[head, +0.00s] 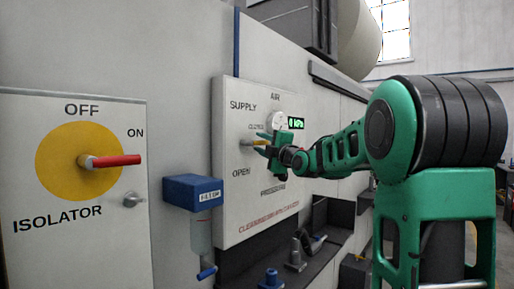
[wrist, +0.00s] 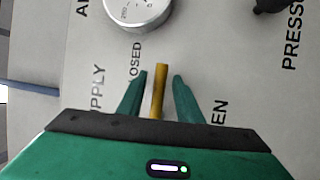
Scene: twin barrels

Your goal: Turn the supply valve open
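The supply valve's yellow lever (head: 248,143) is on the light grey air panel (head: 228,180), between the CLOSED and OPEN labels. In the head view it lies roughly level, pointing toward my gripper. In the wrist view the lever (wrist: 158,92) stands between my gripper's two green fingers (wrist: 160,85), with a small gap on each side. My gripper (head: 264,145) is open around the lever and not closed on it. The fingers partly hide the lever in the head view. A green display (head: 296,123) above reads 0 kPa.
A round gauge (wrist: 138,8) sits close by the lever. A dark knob (wrist: 272,4) is near the PRESSURE label. Left of the panel are a blue-topped filter unit (head: 192,192) and the isolator's red handle (head: 115,160). Fittings stand on a dark ledge (head: 240,268) below.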

